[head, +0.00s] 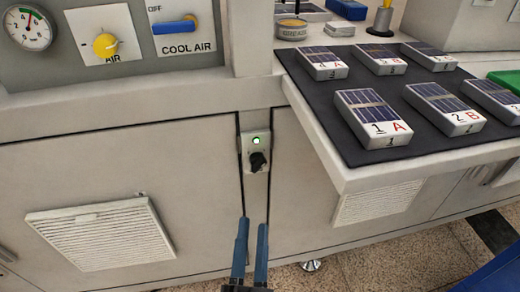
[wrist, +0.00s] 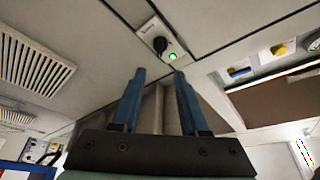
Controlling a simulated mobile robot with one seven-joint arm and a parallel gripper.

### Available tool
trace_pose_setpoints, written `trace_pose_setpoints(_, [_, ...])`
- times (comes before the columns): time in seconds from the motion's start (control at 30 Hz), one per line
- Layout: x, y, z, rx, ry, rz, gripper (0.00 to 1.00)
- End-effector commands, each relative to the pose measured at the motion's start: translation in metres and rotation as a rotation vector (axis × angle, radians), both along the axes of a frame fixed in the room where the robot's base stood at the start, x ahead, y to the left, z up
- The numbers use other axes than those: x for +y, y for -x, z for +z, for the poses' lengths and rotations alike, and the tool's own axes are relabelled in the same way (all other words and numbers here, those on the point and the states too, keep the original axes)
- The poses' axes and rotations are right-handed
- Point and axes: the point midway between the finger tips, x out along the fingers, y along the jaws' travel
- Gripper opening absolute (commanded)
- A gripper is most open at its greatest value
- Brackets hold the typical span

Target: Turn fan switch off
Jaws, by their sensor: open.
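A small grey switch plate (head: 248,153) with a black rotary knob (head: 257,162) and a lit green lamp (head: 257,140) is on the cabinet front, left of the protruding table. Its label is too small to read, so I cannot confirm it is the fan switch. The knob (wrist: 160,44) and lit lamp (wrist: 172,57) also show in the wrist view, just beyond the fingertips. My gripper (head: 253,221) has two blue fingers, open and empty, below the plate in the head view. In the wrist view my gripper (wrist: 160,73) appears apart from the knob.
A table ledge (head: 345,178) with a dark mat (head: 329,115) and several numbered solar-cell blocks juts out at right. A yellow knob (head: 105,45) and a blue "COOL AIR" handle (head: 175,27) are at upper left. A vent grille (head: 102,233) is at lower left.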

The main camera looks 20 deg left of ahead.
Motion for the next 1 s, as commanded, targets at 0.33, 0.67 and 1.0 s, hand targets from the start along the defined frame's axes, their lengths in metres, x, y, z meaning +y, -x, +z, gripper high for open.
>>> trace_pose_setpoints(0.33, [0.012,-0.031,0.005,0.002,-0.008,0.007,0.44])
trace_pose_setpoints(0.67, [0.028,-0.085,0.020,0.002,-0.008,0.006,0.44])
trace_pose_setpoints(1.0, [0.038,-0.113,0.029,0.005,-0.006,0.007,0.44])
